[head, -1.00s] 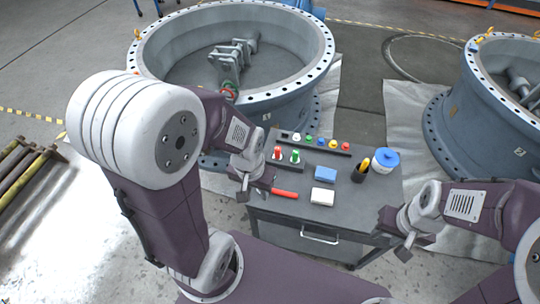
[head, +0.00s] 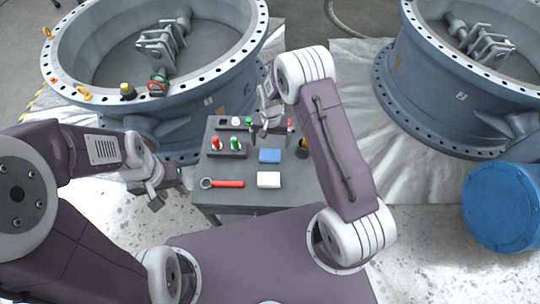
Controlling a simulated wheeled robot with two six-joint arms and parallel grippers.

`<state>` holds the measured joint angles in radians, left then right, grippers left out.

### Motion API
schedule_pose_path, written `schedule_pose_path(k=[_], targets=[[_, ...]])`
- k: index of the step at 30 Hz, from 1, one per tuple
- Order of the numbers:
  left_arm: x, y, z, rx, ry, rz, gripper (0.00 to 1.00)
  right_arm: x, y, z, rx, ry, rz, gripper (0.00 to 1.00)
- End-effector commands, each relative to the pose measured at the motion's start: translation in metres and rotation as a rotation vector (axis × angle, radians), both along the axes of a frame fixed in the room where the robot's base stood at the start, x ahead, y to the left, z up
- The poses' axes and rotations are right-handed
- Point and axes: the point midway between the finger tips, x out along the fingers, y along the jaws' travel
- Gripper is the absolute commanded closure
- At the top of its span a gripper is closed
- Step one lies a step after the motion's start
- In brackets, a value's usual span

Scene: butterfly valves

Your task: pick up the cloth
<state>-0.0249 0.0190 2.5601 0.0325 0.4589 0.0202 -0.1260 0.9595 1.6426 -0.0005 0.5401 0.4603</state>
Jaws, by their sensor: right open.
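A small flat blue piece (head: 270,156) and a flat white piece (head: 268,180) lie on the dark cart top (head: 240,196). Either could be the folded cloth; I cannot tell which from their look. My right gripper (head: 271,130) is open above the far part of the cart, beyond the blue piece, with its fingers pointing down. It holds nothing that I can see. My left gripper (head: 167,190) is off the cart's left side, apart from both pieces. Its jaw opening is unclear.
A red-handled wrench (head: 226,183) lies left of the white piece. A block with red and green knobs (head: 226,149) stands behind it. Big valve rings (head: 205,85) (head: 465,85) stand beyond the cart at left and right. A blue drum (head: 502,207) is at right.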

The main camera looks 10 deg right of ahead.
Motion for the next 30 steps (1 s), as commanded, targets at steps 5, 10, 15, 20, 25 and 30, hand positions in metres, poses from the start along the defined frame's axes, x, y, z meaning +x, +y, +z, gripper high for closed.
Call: schedule_pose_path(k=[5, 10, 15, 20, 25, 30], targets=[[0.000, 0.000, 0.001, 0.000, 0.000, 0.000, 0.64, -0.001, 0.000, -0.024, 0.000, 0.001, 0.001, 0.00], [0.000, 0.000, 0.001, 0.000, 0.000, 0.000, 0.64, -0.001, 0.000, -0.032, 0.000, 0.001, 0.001, 0.00], [0.000, 0.000, 0.003, 0.000, 0.000, 0.000, 0.64, -0.002, 0.002, -0.063, 0.000, 0.002, 0.002, 0.00], [0.000, 0.000, 0.003, 0.000, 0.000, 0.000, 0.64, -0.002, 0.002, -0.078, 0.000, 0.000, 0.002, 0.00], [0.000, 0.000, 0.003, 0.000, 0.000, 0.000, 0.64, -0.002, 0.002, -0.078, 0.001, -0.001, 0.002, 0.00], [0.000, 0.000, 0.003, 0.000, 0.000, 0.000, 0.64, -0.002, 0.002, -0.078, 0.000, 0.000, 0.002, 0.42]])
